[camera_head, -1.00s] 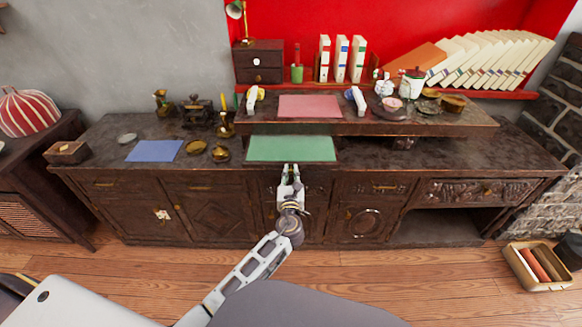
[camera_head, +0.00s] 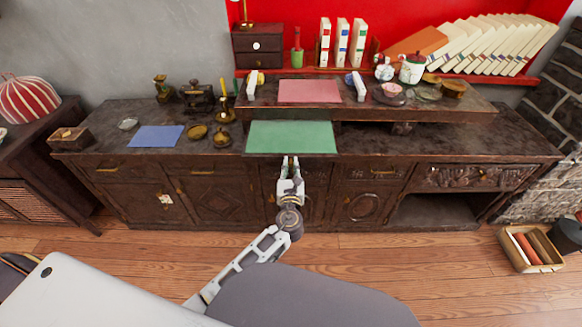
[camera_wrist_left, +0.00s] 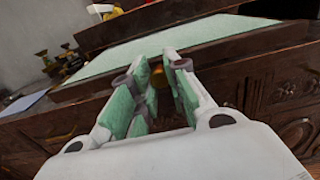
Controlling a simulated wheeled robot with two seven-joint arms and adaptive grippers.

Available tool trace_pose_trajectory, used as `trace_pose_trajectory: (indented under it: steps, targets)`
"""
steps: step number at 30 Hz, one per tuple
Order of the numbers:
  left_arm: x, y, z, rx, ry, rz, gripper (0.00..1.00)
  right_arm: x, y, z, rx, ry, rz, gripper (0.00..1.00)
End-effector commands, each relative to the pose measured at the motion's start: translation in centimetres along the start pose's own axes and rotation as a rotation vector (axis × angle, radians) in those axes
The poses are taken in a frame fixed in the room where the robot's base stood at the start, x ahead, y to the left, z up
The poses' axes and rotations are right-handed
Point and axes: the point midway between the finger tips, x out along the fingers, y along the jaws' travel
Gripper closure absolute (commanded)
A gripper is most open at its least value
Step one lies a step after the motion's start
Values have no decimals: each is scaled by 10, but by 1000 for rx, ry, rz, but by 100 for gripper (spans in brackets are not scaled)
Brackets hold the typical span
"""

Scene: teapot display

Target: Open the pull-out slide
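The pull-out slide (camera_head: 291,138) is a flat board with a green top at the middle of the dark wooden desk. It stands partly out, its front edge past the desk's front. The green top also shows in the left wrist view (camera_wrist_left: 130,57). My left gripper (camera_head: 290,163) is at the middle of the slide's front edge, just below the green top. In the left wrist view its green-padded fingers (camera_wrist_left: 160,75) close in on a small brass knob, mostly hidden between them. My right gripper is not in view.
A raised shelf with a pink mat (camera_head: 309,91) stands behind the slide. A blue mat (camera_head: 156,136) and brass dishes (camera_head: 197,132) lie to the left on the desk. Drawers and cabinet doors (camera_head: 212,199) are below.

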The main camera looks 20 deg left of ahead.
Motion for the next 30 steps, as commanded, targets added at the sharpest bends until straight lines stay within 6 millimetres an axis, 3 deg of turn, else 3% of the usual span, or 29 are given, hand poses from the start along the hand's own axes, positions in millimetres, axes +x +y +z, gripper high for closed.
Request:
trace_pose_trajectory:
  steps: [1,6,20,30]
  targets:
    - [-4,-1,-5,2,9,-2,79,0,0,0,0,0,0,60]
    - [-3,-1,-4,1,7,-2,59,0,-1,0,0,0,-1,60]
    - [-2,-1,2,1,4,-1,59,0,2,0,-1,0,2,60]
    - [-2,-1,32,-2,3,-1,59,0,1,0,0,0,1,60]
